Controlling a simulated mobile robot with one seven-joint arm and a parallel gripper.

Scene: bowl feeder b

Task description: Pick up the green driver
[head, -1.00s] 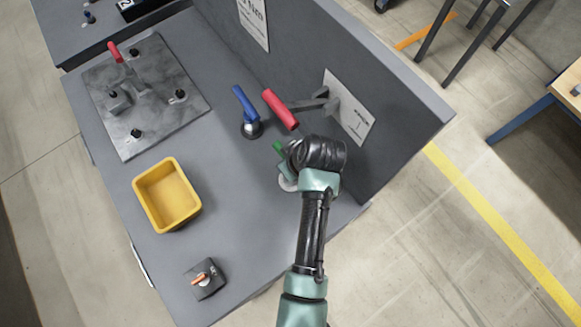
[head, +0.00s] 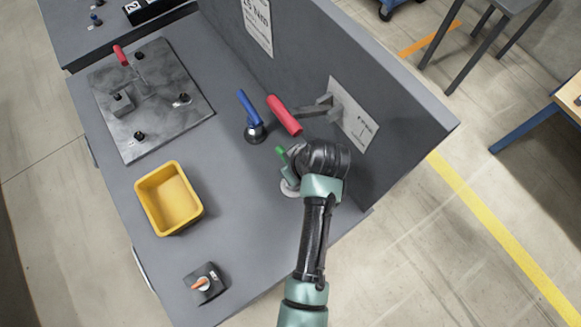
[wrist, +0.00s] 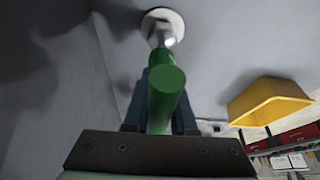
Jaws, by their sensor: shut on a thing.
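The green driver (head: 282,153) stands near the right end of the grey bench, mostly hidden behind my arm in the head view. In the wrist view its green handle (wrist: 166,88) points toward the camera, between the fingers of my gripper (wrist: 160,108). My gripper is shut on the handle. A round pale holder (wrist: 163,22) shows at the driver's far end; its grey rim also shows in the head view (head: 289,189). I cannot tell whether the driver is clear of this holder.
A blue-handled driver (head: 248,105) stands to the left, and a red handle (head: 284,115) juts from a bracket on the back panel, close to my gripper. A yellow bin (head: 169,198) and a dark switch box (head: 204,284) sit on the bench. The front middle is clear.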

